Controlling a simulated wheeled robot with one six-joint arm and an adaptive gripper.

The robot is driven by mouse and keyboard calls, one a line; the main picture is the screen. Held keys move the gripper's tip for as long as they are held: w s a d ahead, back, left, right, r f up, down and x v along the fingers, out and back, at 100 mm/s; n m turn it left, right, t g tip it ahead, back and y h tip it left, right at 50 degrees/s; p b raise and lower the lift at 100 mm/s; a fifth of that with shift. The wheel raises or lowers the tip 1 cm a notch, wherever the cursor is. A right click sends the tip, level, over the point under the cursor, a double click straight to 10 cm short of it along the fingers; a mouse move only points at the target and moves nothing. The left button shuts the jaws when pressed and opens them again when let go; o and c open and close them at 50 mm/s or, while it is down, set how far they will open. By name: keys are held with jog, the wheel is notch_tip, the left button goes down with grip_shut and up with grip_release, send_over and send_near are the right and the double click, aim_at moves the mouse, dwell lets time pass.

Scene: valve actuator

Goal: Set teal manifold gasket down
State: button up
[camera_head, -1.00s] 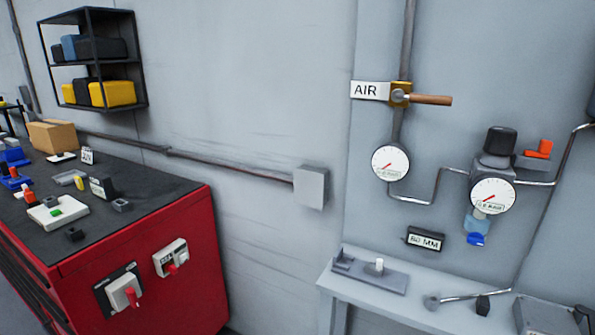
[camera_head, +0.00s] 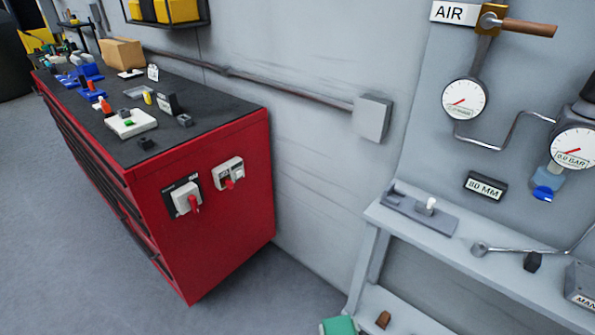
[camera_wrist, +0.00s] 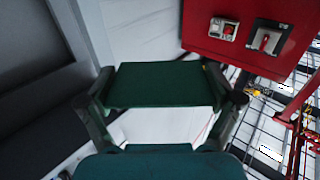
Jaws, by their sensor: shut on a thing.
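The teal manifold gasket (camera_wrist: 160,85) is a dark green, flat-sided piece in the wrist view. It lies between the two fingers of my gripper (camera_wrist: 162,100), which is shut on it. Pale surface shows through a gap below its upper part, and more teal fills the bottom edge of the view. In the head view a teal piece (camera_head: 338,326) shows at the bottom edge, cut off by the frame. I cannot tell if it is the same piece. My gripper is not visible in the head view.
A red cabinet (camera_head: 225,235) with a dark, cluttered top stands at left. A grey bench (camera_head: 455,243) on the right holds a fixture plate (camera_head: 412,214), a wrench-like tool (camera_head: 515,249) and dark blocks. A brown piece (camera_head: 383,319) lies on its lower shelf. Floor at left is clear.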

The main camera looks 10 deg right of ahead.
aim_at(537, 257)
jog(key=shift+a, duration=0.1)
jog(key=s+d+r+m+g+h, duration=0.25)
jog(key=s+d+r+h, duration=0.2)
jog(key=d+r, duration=0.75)
jog(key=s+d+r+m+g+h, duration=0.1)
jog(key=s+d+r+m+h, duration=0.35)
jog(key=d+r, duration=0.75)
jog(key=s+d+r+m+g+h, duration=0.3)
jog(key=s+d+r+h, duration=0.1)
jog(key=s+d+r, duration=0.3)
jog(key=shift+s+r+h, duration=0.4)
jog(key=shift+s+r, duration=0.2)
jog(key=shift+s, duration=0.45)
jog(key=shift+d, duration=0.1)
jog(key=x, duration=1.7)
jog(key=shift+w, duration=0.15)
jog(key=shift+w+d+f, duration=0.1)
jog(key=shift+w+d, duration=0.2)
